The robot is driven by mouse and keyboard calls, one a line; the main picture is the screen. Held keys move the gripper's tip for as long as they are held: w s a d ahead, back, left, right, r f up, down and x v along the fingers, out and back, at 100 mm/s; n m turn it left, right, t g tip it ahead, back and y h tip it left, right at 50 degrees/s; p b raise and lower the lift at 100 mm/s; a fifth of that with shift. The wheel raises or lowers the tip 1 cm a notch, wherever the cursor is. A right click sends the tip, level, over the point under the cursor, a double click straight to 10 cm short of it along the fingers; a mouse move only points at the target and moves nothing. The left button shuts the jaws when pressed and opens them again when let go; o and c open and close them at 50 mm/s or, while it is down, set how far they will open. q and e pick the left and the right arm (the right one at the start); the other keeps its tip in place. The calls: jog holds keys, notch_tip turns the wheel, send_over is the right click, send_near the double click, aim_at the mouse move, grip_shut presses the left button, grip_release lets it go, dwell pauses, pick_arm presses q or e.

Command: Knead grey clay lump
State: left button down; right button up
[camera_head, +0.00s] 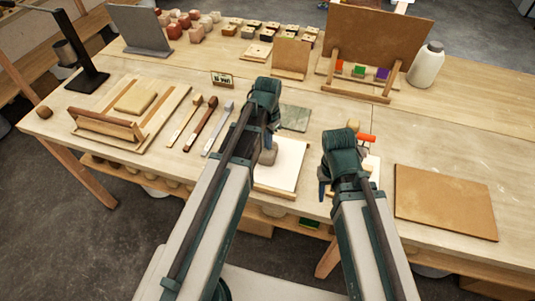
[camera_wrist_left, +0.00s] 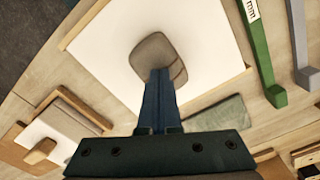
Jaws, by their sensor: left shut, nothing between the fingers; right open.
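The grey clay lump (camera_head: 268,157) sits on a white board with wooden edges (camera_head: 290,170) at the middle of the bench. In the head view my left gripper (camera_head: 270,141) is just above the lump. My right gripper (camera_head: 323,184) is open, right of the board, partly hidden by its arm.
A green-grey slab (camera_head: 295,118) lies behind the board. Several long-handled tools (camera_head: 207,123) lie to the left. A red-handled roller (camera_head: 366,138) is beside my right gripper. A brown board (camera_head: 445,202) lies at right, and a wooden stand (camera_head: 372,60) is behind.

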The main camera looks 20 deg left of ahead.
pick_arm(q)
jog(key=shift+r+p, duration=1.05)
jog(key=shift+p, duration=0.1)
jog(key=shift+f+b, duration=0.3)
jog(key=shift+f, duration=0.05)
jog(key=shift+f+b, duration=0.75)
jog(key=shift+b, duration=0.05)
jog(key=shift+r+p, duration=1.15)
notch_tip(320, 180, up, 6)
jog(key=p, duration=0.6)
